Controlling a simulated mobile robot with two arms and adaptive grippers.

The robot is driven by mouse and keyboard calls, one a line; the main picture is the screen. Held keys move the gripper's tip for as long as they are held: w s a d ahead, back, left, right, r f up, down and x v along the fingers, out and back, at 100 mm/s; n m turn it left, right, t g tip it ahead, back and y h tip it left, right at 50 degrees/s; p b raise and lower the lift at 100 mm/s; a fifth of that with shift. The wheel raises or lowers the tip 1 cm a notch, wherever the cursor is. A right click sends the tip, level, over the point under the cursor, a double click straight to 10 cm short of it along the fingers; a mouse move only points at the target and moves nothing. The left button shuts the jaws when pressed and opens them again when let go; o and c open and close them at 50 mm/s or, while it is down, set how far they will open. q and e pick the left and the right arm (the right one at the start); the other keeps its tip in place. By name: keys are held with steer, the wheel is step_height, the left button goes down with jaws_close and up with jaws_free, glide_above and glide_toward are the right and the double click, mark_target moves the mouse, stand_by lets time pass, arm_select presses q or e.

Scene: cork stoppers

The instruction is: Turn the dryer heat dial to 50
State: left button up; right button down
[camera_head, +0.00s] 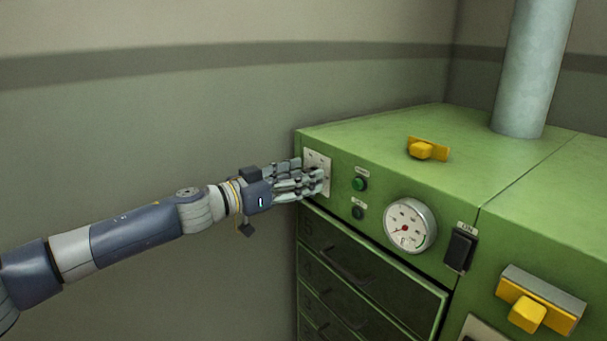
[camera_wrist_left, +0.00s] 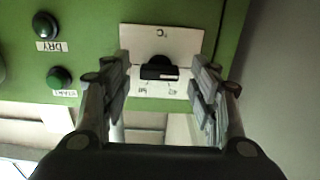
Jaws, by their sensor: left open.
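The black heat dial (camera_wrist_left: 160,68) sits on a white plate (camera_wrist_left: 188,42) in the left wrist view, with small marks printed beside it that are too small to read. My left gripper (camera_head: 311,176) is at the front of the green dryer (camera_head: 375,135), at the panel's left end, and its fingers hide the dial in the head view. In the left wrist view its open fingers stand on either side of the dial, with gaps between them and the knob. Part of the white plate (camera_head: 318,159) shows behind the fingers. My right gripper is not in view.
Drawers (camera_head: 365,275) lie below. A yellow handle (camera_head: 427,149) is on top, near a grey pipe (camera_head: 530,70).

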arm_select(q)
steer(key=shift+w+d, duration=0.25)
steer(key=shift+d, duration=0.1)
steer(key=c, duration=1.1)
steer(key=shift+o, duration=0.2)
